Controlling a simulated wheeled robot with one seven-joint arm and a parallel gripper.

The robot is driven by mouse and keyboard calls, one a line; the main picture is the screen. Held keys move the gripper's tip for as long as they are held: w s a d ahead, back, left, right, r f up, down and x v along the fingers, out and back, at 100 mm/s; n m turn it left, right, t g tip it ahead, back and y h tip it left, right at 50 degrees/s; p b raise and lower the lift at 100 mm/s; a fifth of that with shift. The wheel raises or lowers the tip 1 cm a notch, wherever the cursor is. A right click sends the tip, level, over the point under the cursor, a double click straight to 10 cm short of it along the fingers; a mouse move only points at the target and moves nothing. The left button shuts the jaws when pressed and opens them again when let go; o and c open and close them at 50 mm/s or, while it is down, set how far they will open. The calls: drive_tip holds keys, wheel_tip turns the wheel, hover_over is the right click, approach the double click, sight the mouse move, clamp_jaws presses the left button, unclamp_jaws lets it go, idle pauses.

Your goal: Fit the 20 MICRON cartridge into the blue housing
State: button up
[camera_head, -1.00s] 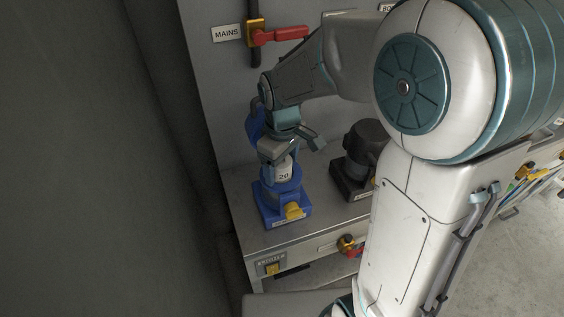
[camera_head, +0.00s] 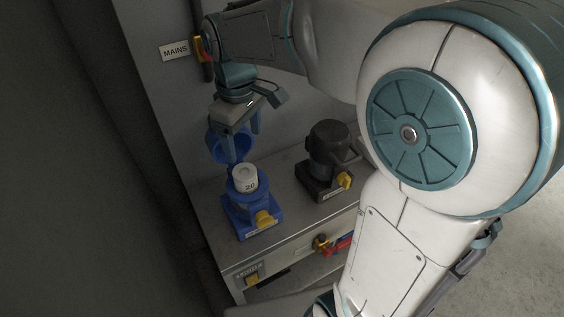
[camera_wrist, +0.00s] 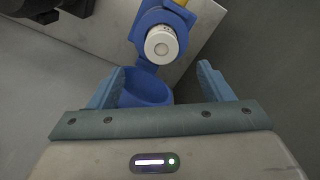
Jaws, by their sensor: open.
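The white cartridge (camera_head: 246,178), marked 20, stands upright in the blue housing (camera_head: 240,212) on the bench, its upper part showing above the rim. In the wrist view the cartridge's round white top (camera_wrist: 161,46) shows inside the blue housing ring (camera_wrist: 146,20). A blue cup-shaped part (camera_head: 226,146), which looks like the housing's lid, stands behind the housing; it also shows in the wrist view (camera_wrist: 146,90). My gripper (camera_head: 244,150) is open and empty above the cartridge, apart from it. How deep the cartridge sits is hidden by the housing.
A black housing (camera_head: 328,150) with a yellow valve stands to the right on the grey bench (camera_head: 290,225). A MAINS label (camera_head: 174,51) is on the wall behind. A yellow valve handle (camera_head: 264,219) is on the blue housing's front. Red and yellow handles sit at the bench front.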

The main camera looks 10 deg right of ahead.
drive_tip(key=s+d+f+m+t, duration=0.2)
drive_tip(key=s+d+f+m, duration=0.2)
drive_tip(key=s+d+m, duration=0.6)
drive_tip(key=shift+s+d+f+t, duration=0.15)
drive_tip(key=shift+s+d+t, duration=0.25)
drive_tip(key=shift+s+d, duration=0.45)
drive_tip(key=shift+a+r, duration=0.15)
drive_tip(key=shift+r, duration=0.15)
